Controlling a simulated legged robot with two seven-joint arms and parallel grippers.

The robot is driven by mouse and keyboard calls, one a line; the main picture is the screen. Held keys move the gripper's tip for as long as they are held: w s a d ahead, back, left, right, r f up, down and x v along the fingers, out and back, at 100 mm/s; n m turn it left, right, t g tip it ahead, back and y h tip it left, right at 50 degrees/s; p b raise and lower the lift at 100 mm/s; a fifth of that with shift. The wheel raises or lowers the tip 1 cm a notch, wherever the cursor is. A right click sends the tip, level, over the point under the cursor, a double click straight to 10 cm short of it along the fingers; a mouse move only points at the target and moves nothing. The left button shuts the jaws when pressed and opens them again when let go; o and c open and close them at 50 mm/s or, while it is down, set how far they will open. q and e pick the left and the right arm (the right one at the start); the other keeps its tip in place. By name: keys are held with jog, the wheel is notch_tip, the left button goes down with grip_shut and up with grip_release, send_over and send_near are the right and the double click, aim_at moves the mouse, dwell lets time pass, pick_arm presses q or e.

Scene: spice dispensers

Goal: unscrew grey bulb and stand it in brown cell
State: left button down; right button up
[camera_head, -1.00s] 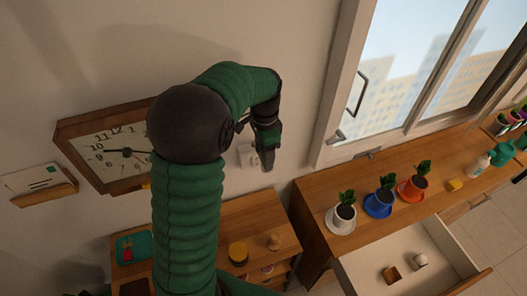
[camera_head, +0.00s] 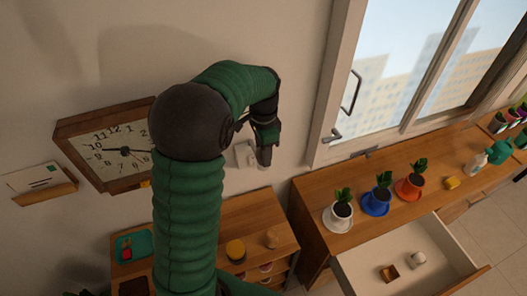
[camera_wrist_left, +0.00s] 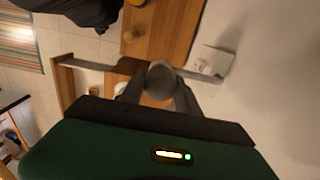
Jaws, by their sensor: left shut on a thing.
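My left gripper (camera_head: 265,150) points down in front of the wall, near the window frame. In the left wrist view my gripper (camera_wrist_left: 158,85) is shut on a round grey thing, which looks like the grey bulb (camera_wrist_left: 161,76). In the head view I cannot make the bulb out. A small brown box, which looks like the brown cell (camera_head: 390,273), lies in the open drawer (camera_head: 362,268), to the right of and below the gripper. A whitish rounded thing (camera_head: 418,259) sits beside it. My right gripper is out of view.
A pale wall fixture (camera_head: 243,153) is just beside my left gripper. Potted plants in white (camera_head: 341,218), blue (camera_head: 377,204) and red (camera_head: 408,190) pots stand on the sill counter. A lower wooden shelf (camera_head: 262,213) holds a yellow-topped jar (camera_head: 236,251). A clock (camera_head: 100,153) hangs left.

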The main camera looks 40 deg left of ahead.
pick_arm(q)
jog(key=shift+a+r+n, duration=0.1)
jog(key=shift+n, duration=0.2)
jog(key=n+p, duration=0.1)
jog(key=n, duration=0.1)
jog(key=shift+r+n+p, duration=0.1)
jog(key=shift+n+p, duration=0.25)
jog(key=shift+n, duration=0.05)
jog(key=n+p, duration=0.1)
jog(key=n, duration=0.3)
jog(key=shift+n+p, duration=0.4)
jog(key=shift+n, duration=0.5)
jog(key=shift+r+n+p, duration=0.15)
jog(key=shift+n+p, duration=0.6)
jog(key=shift+n, duration=0.45)
jog(key=n+p, duration=0.3)
jog(key=n, duration=0.2)
jog(key=shift+a+n, duration=0.15)
jog(key=shift+n, duration=0.75)
